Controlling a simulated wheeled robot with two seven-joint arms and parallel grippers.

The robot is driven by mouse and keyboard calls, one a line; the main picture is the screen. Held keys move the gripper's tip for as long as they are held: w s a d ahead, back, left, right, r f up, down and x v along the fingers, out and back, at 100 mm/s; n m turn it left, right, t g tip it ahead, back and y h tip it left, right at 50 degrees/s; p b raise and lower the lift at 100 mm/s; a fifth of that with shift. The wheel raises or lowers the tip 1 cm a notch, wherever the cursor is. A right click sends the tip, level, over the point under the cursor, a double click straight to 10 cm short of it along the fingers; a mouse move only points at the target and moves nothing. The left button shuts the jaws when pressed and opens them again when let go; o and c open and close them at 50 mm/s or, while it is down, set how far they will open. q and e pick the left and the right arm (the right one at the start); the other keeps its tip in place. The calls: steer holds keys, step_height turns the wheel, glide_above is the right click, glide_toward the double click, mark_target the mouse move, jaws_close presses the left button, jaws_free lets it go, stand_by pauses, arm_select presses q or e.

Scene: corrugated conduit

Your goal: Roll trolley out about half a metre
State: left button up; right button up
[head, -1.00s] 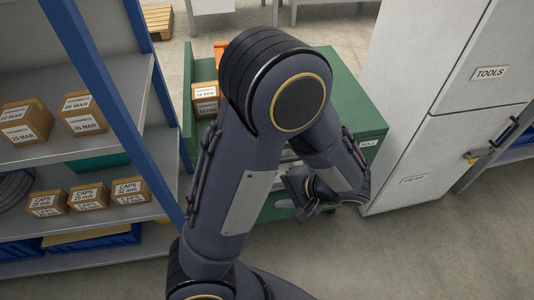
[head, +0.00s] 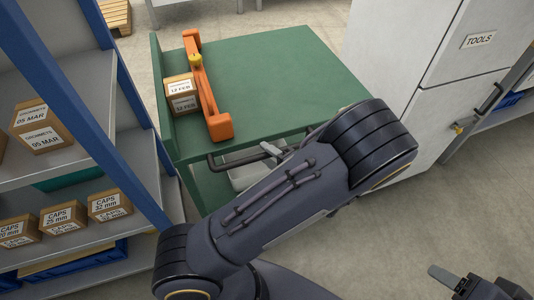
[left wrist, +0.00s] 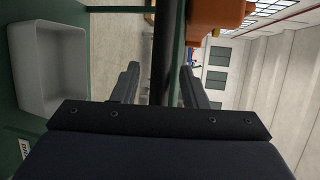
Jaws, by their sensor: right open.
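The green trolley (head: 285,75) stands between the blue-posted shelving and the grey cabinet. Its dark handle bar (head: 232,158) runs along the near edge, partly hidden by my left arm. My left gripper (head: 280,150) is at the handle, mostly hidden behind the arm. In the left wrist view the bar (left wrist: 165,50) passes between the open fingers of my left gripper (left wrist: 160,78), with a gap visible on each side. My right gripper (head: 462,285) is open and empty over the floor at lower right.
A pale bin (head: 245,178) is below, also in the left wrist view (left wrist: 48,70). The shelving (head: 135,150) is close at left, the cabinet (head: 410,70) at right. Floor is clear at lower right.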

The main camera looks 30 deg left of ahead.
arm_select(q)
steer(key=shift+w+a, duration=0.1)
steer(key=shift+a, duration=0.3)
jaws_close()
steer(key=shift+d+f, duration=0.1)
steer(key=shift+d, duration=0.05)
